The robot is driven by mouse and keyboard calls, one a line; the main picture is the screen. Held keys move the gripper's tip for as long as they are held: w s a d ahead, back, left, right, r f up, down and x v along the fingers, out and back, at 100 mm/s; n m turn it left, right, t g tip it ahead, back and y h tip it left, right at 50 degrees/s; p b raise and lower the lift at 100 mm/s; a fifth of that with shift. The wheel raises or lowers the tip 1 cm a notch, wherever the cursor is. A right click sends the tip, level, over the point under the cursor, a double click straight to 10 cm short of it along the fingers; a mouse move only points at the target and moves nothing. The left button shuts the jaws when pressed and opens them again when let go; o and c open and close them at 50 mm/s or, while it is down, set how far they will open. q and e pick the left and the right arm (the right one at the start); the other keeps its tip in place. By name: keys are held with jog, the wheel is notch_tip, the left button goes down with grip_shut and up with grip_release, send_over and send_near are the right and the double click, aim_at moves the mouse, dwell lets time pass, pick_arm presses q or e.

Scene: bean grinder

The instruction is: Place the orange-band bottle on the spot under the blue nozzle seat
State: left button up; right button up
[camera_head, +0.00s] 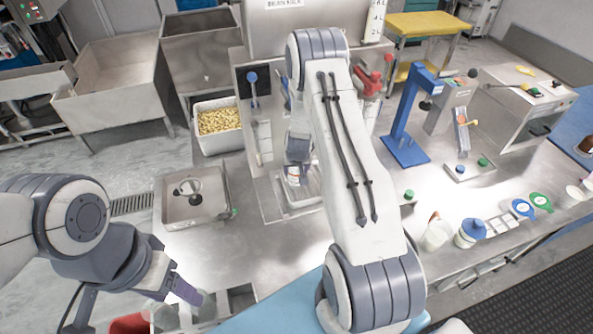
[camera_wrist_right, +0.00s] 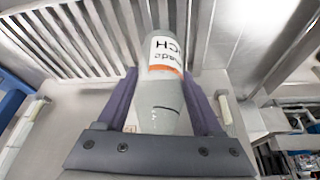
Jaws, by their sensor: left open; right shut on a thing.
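The orange-band bottle (camera_wrist_right: 163,105) is grey-white, with a white label and an orange stripe. My right gripper (camera_wrist_right: 160,82) is shut on it, with one finger on each side. In the wrist view the bottle lies over a slatted metal grate (camera_wrist_right: 85,62); I cannot tell whether it touches the grate. In the head view the bottle's label (camera_head: 294,176) shows by the dispenser's tray (camera_head: 290,208), below my right gripper (camera_head: 298,152). My right arm hides much of the dispenser, and I cannot make out the blue nozzle seat. My left gripper (camera_head: 190,297) is open at the lower left.
A blue knob (camera_head: 252,77) is on the dispenser's left, and a red part (camera_head: 367,82) on its right. A metal basin (camera_head: 193,197) stands left of the tray. A blue stand (camera_head: 407,120) and several cups are at the right. The bench between basin and left gripper is clear.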

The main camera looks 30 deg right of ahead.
jog(key=o, duration=0.9)
jog(key=shift+f, duration=0.2)
jog(key=o, duration=0.4)
jog(key=shift+r, duration=0.15)
